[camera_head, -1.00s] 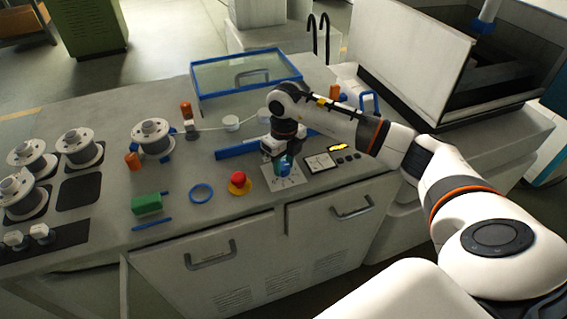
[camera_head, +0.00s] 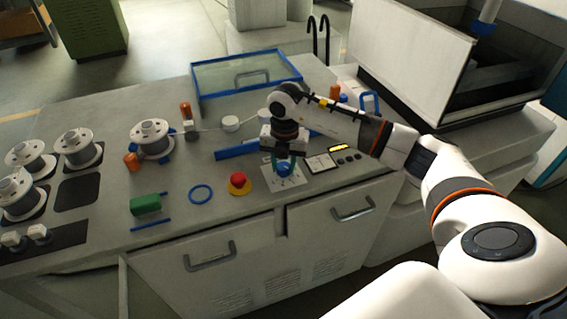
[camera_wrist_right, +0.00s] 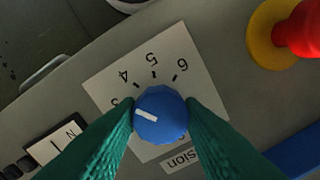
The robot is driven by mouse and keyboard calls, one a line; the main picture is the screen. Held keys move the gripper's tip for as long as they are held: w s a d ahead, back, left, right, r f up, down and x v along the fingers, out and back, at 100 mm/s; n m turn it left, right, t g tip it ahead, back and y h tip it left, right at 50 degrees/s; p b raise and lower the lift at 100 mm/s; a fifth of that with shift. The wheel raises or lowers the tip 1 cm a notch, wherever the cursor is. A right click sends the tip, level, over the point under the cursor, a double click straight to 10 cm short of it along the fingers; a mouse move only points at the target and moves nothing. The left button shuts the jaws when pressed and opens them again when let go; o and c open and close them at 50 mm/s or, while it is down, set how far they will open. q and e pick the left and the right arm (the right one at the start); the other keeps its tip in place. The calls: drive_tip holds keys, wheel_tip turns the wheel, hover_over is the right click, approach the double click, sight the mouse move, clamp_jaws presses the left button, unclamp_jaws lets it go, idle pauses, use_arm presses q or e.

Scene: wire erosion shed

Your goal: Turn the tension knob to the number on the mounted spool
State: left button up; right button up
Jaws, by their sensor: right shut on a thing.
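The blue tension knob (camera_head: 285,171) sits on a white numbered dial plate (camera_head: 270,185) on the bench front. My right gripper (camera_head: 284,166) points down over it, its green fingers on either side, shut on it. In the right wrist view the knob (camera_wrist_right: 160,116) lies between both fingers, its white mark pointing up-left, toward the 3. The 3 is partly hidden by a finger; 4, 5 and 6 show clearly. The mounted spool (camera_head: 152,138) stands left of a wire guide; its number is too small to read. My left gripper is out of view.
A red mushroom button (camera_head: 239,181) on a yellow base sits just left of the dial. A meter (camera_head: 320,163) and a lit yellow display (camera_head: 339,148) are to its right. Several other spools (camera_head: 78,148) stand at the far left. A blue-framed glass lid (camera_head: 246,75) lies behind.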

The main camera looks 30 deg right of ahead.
sight(284, 167)
drive_tip(key=m, duration=0.5)
drive_tip(key=shift+r+m, duration=0.1)
drive_tip(key=shift+m, duration=0.2)
drive_tip(key=shift+w+m+p, duration=0.1)
drive_tip(key=shift+m+p, duration=0.3)
drive_tip(key=shift+m, duration=1.9)
drive_tip(key=o, duration=1)
wheel_tip(284, 167, up, 12)
drive_tip(key=b, duration=0.2)
drive_tip(key=shift+s+b, duration=0.25)
drive_tip(key=shift+b, duration=0.05)
